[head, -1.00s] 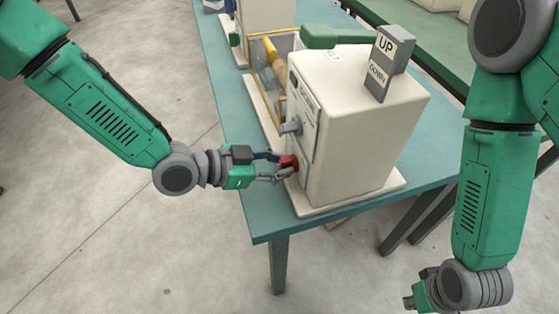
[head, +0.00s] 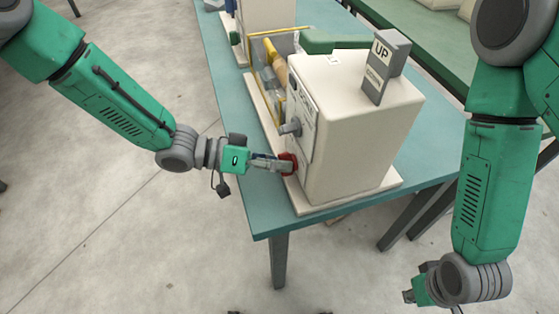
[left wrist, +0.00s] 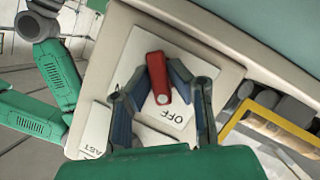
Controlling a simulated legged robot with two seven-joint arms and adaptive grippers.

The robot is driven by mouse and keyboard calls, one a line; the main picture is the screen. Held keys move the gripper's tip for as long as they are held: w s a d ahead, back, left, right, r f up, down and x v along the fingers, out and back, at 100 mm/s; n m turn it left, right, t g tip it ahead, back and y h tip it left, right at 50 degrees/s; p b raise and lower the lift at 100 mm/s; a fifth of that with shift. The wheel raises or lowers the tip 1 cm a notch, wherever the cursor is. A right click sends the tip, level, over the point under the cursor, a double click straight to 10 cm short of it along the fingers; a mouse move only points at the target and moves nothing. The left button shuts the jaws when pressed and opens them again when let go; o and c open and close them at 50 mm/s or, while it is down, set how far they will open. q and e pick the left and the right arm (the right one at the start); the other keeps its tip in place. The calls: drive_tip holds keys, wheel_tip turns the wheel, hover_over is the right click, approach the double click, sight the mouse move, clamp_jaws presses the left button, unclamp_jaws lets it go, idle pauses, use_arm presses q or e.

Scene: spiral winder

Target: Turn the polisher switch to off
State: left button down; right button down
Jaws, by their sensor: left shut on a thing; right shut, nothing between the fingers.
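The polisher is a cream box (head: 365,130) on the teal table, with a red switch (head: 289,163) low on its left-facing side. In the left wrist view the red switch (left wrist: 157,80) is a bar on a white label plate (left wrist: 135,60) reading OFF beside the bar's round end. My left gripper (head: 283,163) is shut on the switch; its fingers (left wrist: 157,74) lie on both sides of the bar. Part of the label is hidden behind the fingers. My right gripper (head: 409,297) hangs low at the bottom right, shut and empty, clear of the table.
A grey UP/DOWN block (head: 386,65) stands on the box. A yellow-framed guard (head: 268,75) is behind it. The teal table's (head: 330,215) front edge is near; floor left of it is open.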

use_arm(q)
drive_tip(key=shift+w+r+n, duration=0.3)
drive_tip(key=shift+w+r, duration=0.1)
drive_tip(key=c, duration=1.5)
unclamp_jaws()
drive_tip(key=shift+c, duration=0.2)
drive_tip(key=shift+d+f, duration=0.15)
drive_tip(key=shift+f, duration=0.1)
drive_tip(key=shift+s, duration=0.15)
drive_tip(key=shift+a, duration=0.35)
drive_tip(key=v, duration=1.1)
drive_tip(key=shift+a, duration=0.2)
drive_tip(key=shift+f, duration=0.1)
